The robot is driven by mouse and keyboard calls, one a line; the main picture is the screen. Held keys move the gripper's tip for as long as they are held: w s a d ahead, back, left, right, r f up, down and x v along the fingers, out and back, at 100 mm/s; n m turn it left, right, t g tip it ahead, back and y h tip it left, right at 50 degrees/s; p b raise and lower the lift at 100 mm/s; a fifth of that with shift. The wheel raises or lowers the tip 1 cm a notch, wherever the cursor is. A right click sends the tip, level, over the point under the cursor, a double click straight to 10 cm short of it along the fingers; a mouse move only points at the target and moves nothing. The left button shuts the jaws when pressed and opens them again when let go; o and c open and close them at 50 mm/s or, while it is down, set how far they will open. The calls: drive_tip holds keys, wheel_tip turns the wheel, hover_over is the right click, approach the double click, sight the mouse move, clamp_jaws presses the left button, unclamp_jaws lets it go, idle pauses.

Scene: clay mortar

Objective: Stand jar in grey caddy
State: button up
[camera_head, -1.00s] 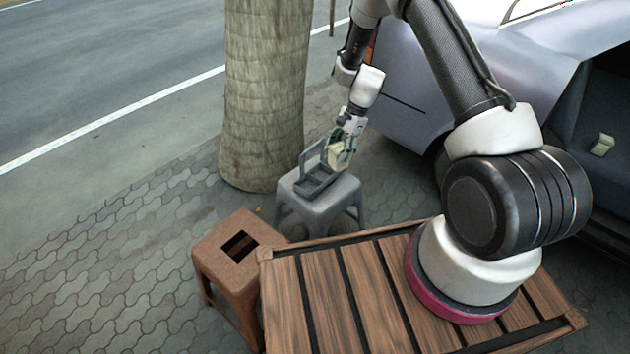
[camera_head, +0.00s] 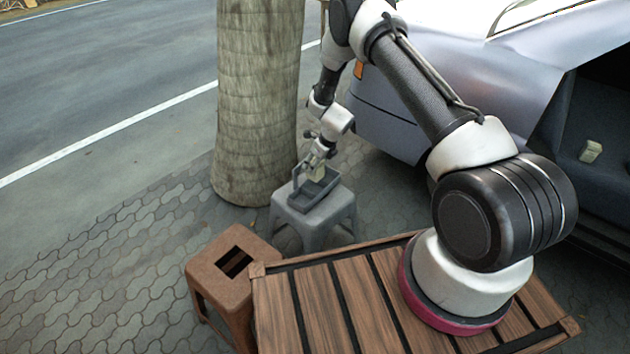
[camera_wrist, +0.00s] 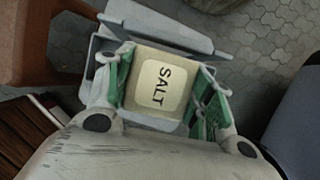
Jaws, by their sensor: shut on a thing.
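The jar is a cream block-shaped container with a pale label reading SALT, seen in the wrist view (camera_wrist: 160,85). My gripper (camera_wrist: 165,65) is shut on it, with green-padded fingers on both sides. In the head view my gripper (camera_head: 318,160) points down over the grey caddy (camera_head: 300,203), and the jar (camera_head: 318,173) shows small between the fingers, low at the caddy's opening. The caddy is an open tray with a raised handle and stands on a grey stool (camera_head: 335,212). Its grey walls also show behind the jar in the wrist view (camera_wrist: 150,20). The jar's underside is hidden, so I cannot tell whether it touches the caddy floor.
A tree trunk (camera_head: 257,100) rises just behind the grey stool. A brown stool (camera_head: 215,275) stands in front-left, beside a slatted wooden top (camera_head: 320,310). A silver car (camera_head: 440,120) is at the right, with a small cream object (camera_head: 591,151) on its seat.

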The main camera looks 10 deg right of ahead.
sight(315, 178)
wheel_tip(315, 178, down, 8)
drive_tip(key=shift+f, duration=0.1)
idle(0.4)
drive_tip(key=o, duration=1.2)
drive_tip(key=shift+f, duration=0.1)
